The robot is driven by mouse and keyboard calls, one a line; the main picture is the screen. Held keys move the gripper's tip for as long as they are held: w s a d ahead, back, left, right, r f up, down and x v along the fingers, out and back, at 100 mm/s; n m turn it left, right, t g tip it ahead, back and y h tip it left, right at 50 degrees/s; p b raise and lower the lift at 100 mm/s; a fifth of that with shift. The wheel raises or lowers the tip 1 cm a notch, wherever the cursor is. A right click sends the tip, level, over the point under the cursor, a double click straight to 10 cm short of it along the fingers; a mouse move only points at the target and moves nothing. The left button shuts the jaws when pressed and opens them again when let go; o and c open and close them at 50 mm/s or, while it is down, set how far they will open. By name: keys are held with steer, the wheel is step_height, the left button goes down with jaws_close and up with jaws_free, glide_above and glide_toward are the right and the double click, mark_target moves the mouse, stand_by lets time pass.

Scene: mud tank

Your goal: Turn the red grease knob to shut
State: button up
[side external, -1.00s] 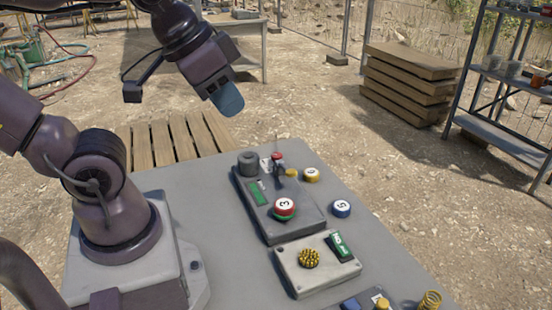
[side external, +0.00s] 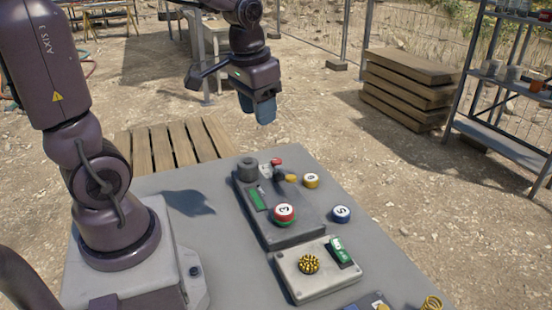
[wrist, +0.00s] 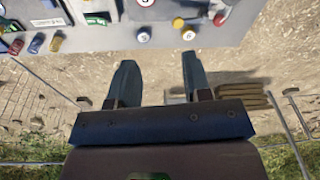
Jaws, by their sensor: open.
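A small red knob (side external: 277,161) stands at the far end of the grey panel (side external: 277,225); it shows at the top of the wrist view (wrist: 219,19). I cannot read which one is the grease knob. My gripper (side external: 260,112) hangs above and beyond the far end of the panel, fingers down, touching nothing. In the wrist view its two fingers (wrist: 160,62) are apart with nothing between them.
A dark grey cylinder (side external: 247,168) and a yellow handle (side external: 291,178) are beside the small red knob. A light box (side external: 318,280) carries a black-and-yellow knob (side external: 309,264).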

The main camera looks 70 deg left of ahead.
steer(key=w+a+f+g, duration=0.2)
steer(key=w+a+f, duration=0.4)
steer(key=a, duration=0.3)
steer(key=m, duration=0.7)
glide_toward(276, 160)
steer(key=shift+h, duration=0.4)
steer(key=f, duration=0.9)
steer(key=shift+s+a+f, duration=0.1)
steer(key=shift+s+a, duration=0.05)
steer(key=shift+a, duration=0.15)
steer(key=c, duration=0.6)
steer(key=shift+c, duration=0.3)
